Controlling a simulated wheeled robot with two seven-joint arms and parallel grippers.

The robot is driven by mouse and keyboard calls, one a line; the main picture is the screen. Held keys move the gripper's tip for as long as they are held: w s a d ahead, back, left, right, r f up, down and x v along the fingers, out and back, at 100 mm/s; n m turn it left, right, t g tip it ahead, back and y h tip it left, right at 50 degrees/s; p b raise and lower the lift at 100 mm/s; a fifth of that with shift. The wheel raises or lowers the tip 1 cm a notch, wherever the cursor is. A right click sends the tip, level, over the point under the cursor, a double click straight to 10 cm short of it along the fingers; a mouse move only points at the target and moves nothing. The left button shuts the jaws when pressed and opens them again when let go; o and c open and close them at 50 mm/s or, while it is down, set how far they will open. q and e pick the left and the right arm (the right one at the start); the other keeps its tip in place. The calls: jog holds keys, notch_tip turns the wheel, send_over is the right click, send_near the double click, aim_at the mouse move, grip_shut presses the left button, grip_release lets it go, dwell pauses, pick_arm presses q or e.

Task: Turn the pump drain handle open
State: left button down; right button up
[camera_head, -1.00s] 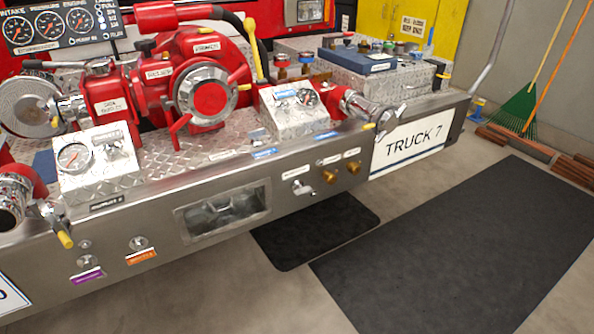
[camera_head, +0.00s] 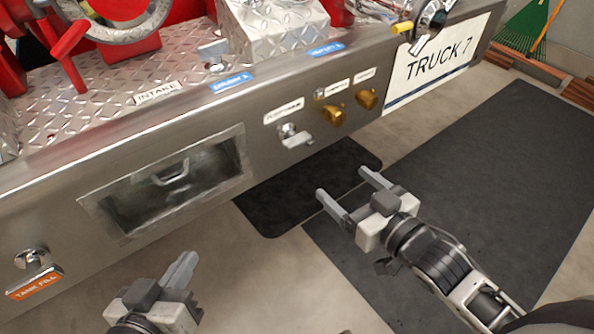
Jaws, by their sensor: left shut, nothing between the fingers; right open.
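A small chrome handle (camera_head: 292,135) sticks out of the front of the steel bumper (camera_head: 60,205), under a white label (camera_head: 284,110) whose print is blurred; it seems to be the pump drain handle. Its lever lies roughly level, pointing right. My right gripper (camera_head: 341,182) is open and empty, below and to the right of the handle, apart from it. My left gripper (camera_head: 183,268) is shut and empty at the bottom, in front of the bumper, well below and left of the handle. Neither gripper touches anything.
Two brass fittings (camera_head: 331,115) sit just right of the handle. A recessed opening (camera_head: 165,185) is left of it, and a TANK FILL knob (camera_head: 32,258) is further left. A chrome outlet (camera_head: 430,20) juts out near the TRUCK 7 sign (camera_head: 440,65). Dark mats (camera_head: 490,190) lie on open floor.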

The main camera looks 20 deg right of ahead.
notch_tip(320, 180, down, 2)
jog(key=w+t+y+b, duration=0.1)
jog(key=b, duration=0.2)
jog(key=n+b, duration=0.1)
jog(key=b, duration=0.4)
send_near(297, 139)
jog(key=x, duration=0.9)
jog(key=shift+w+a, duration=0.1)
jog(key=shift+w, duration=0.3)
pick_arm(q)
jog(key=h, duration=0.1)
jog(key=d+t+h, duration=0.1)
jog(key=d+f+n, duration=0.1)
jog(key=shift+w+d+f+h, duration=0.1)
jog(key=shift+w+d+h, duration=0.15)
jog(key=shift+h, duration=0.15)
